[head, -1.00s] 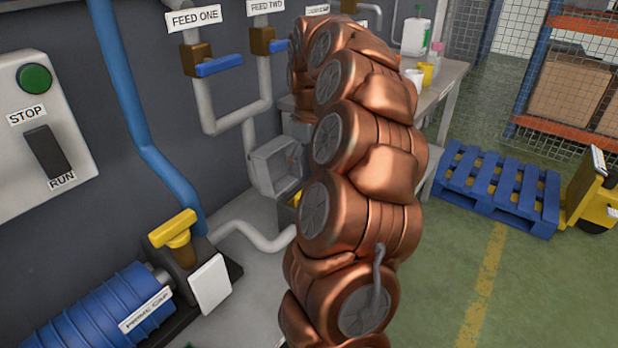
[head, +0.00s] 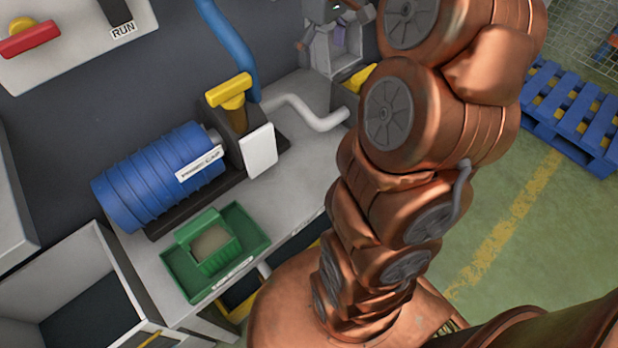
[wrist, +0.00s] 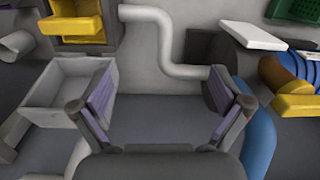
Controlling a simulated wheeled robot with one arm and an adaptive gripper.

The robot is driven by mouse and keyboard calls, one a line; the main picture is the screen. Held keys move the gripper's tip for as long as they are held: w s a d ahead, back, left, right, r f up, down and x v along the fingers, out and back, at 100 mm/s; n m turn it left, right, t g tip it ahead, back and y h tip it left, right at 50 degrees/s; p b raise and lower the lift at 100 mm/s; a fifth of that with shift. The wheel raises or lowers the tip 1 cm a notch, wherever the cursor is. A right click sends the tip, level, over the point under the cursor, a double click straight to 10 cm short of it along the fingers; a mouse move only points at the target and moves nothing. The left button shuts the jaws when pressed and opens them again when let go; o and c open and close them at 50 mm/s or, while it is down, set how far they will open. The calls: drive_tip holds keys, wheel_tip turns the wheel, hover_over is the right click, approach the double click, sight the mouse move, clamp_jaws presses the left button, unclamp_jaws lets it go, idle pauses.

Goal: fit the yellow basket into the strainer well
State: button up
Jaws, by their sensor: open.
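A yellow open-topped box, which looks like the yellow basket (wrist: 85,39), is at the top left of the wrist view. In the head view a yellow part of it (head: 362,77) shows beside my arm; the rest is hidden. An open, empty-looking grey box, probably the strainer well (wrist: 60,95), is left of my gripper in the wrist view. It also shows at the top of the head view (head: 348,68). My gripper (wrist: 160,85) is open, with purple pads wide apart and nothing between them. In the head view my gripper (head: 328,32) is by the grey box.
A green basket (head: 212,245) stands in a green tray (head: 255,255) nearer the front edge.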

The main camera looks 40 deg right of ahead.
drive_tip(key=s+a+f+m+g, duration=0.1)
drive_tip(key=s+a+f, duration=0.4)
drive_tip(key=s+a, duration=0.5)
drive_tip(key=s+a+f+m+g, duration=0.1)
drive_tip(key=s+a+f, duration=0.4)
drive_tip(key=s+a, duration=0.5)
drive_tip(key=shift+s+a+g, duration=0.3)
drive_tip(key=shift+s, duration=0.85)
